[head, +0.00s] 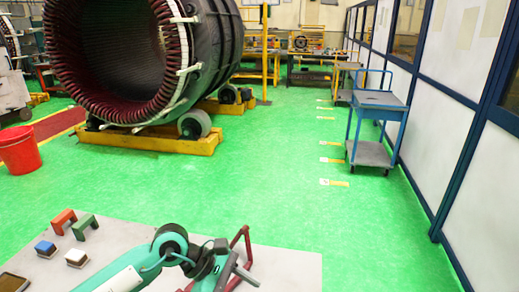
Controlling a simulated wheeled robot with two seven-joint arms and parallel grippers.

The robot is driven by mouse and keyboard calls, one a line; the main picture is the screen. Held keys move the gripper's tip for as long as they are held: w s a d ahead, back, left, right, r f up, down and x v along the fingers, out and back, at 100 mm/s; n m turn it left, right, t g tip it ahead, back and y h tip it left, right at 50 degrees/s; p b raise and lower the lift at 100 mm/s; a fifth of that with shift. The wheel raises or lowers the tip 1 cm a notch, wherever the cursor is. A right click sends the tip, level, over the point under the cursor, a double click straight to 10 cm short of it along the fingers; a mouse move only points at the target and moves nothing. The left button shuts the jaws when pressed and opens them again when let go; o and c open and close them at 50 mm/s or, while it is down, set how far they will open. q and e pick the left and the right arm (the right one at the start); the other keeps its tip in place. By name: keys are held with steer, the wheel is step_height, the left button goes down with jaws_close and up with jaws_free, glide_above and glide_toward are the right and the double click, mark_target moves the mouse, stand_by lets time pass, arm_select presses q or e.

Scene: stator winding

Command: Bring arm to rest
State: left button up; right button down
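My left arm comes in from the bottom left over the pale tabletop (290,265). Its grey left gripper (243,272) is near the front middle of the table. It is small and seen at an angle, so I cannot tell whether its fingers are open or shut. A dark red bent bar (246,240) shows right beside the gripper; I cannot tell whether they touch. My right gripper is not in view.
On the table's left are a red bracket (63,217), a green bracket (84,226), a blue-topped block (45,248) and a white-topped block (76,257). Beyond stand a large stator (215,50), a red bucket (19,150) and a blue cart (378,99). The green floor between is clear.

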arm_select(q)
steer(key=s+d+r+n+t+h, duration=0.25)
steer(key=d+r+n+h, duration=0.35)
steer(key=r+h, duration=0.3)
steer(key=w+a+r+n+t+h, duration=0.2)
steer(key=w+a+r+n+t, duration=0.3)
steer(key=n+t, duration=0.75)
steer(key=s+a+f+n+t+y, duration=0.1)
steer(key=a+f+n+y, duration=0.8)
steer(key=n, duration=0.7)
steer(key=a+f+n+t+y, duration=0.1)
steer(key=a+f+n+y, duration=0.75)
steer(key=n+y, duration=0.5)
steer(key=s+a+f+n+g+h, duration=0.1)
steer(key=s+f+n+g, duration=0.4)
steer(key=s+f, duration=0.4)
steer(key=s+a+f+n+g+h, duration=0.15)
steer(key=s+f+n+g, duration=0.4)
steer(key=s, duration=0.65)
step_height(320, 180, down, 30)
steer(key=m+g, duration=0.2)
steer(key=g, duration=0.1)
steer(key=s+a+f, duration=0.2)
steer(key=s+f, duration=0.7)
steer(key=f, duration=0.1)
steer(key=s+a+f+g, duration=0.1)
steer(key=s+f, duration=0.9)
steer(key=shift+s+a+y, duration=0.25)
steer(key=shift+a+y, duration=0.15)
